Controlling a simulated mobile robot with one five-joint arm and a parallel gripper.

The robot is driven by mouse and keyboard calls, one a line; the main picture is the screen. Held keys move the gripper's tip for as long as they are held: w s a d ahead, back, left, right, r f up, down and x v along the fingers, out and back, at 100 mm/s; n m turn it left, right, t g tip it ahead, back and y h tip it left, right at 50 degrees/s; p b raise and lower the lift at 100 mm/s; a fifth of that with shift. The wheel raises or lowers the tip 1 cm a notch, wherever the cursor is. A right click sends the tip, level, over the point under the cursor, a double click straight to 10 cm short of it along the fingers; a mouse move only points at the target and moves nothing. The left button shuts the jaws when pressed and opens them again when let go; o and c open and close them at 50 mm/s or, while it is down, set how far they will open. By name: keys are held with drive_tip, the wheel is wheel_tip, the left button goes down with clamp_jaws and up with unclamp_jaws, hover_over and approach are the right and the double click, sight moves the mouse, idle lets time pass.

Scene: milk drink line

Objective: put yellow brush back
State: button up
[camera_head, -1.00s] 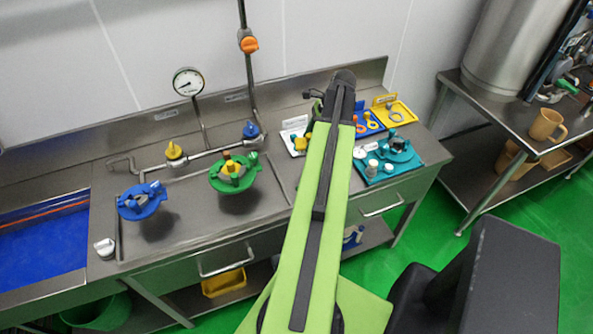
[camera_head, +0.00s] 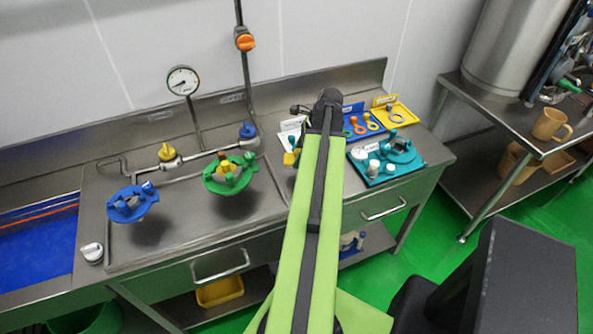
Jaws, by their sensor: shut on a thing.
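My green and black arm reaches out over the steel counter (camera_head: 190,235). Its dark end is over the back right of the counter, and my gripper's fingers are hidden behind the arm. What they hold does not show. I cannot make out the yellow brush for sure. A small yellow thing (camera_head: 290,158) shows just left of the arm, partly hidden by it, by a white card (camera_head: 292,123). I cannot tell whether it is the brush or whether it touches my gripper. A yellow tray (camera_head: 404,123) with a ring lies at the back right.
A blue tray (camera_head: 350,131) with small coloured tools lies right of my arm, and a teal tray (camera_head: 410,172) with parts is nearer. Blue (camera_head: 130,205) and green (camera_head: 228,178) valve assemblies stand left. A gauge (camera_head: 183,80) and pipe rise behind. A side table (camera_head: 500,115) holds a mug (camera_head: 550,124).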

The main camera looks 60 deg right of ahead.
drive_tip(key=shift+w+f, duration=0.15)
drive_tip(key=shift+w, duration=0.05)
wheel_tip(320, 180, down, 4)
drive_tip(key=b, duration=0.4)
drive_tip(key=shift+f, duration=0.15)
drive_tip(key=shift+r, duration=0.25)
drive_tip(key=shift+f, duration=0.25)
drive_tip(key=o, duration=1.3)
drive_tip(key=shift+r, duration=0.1)
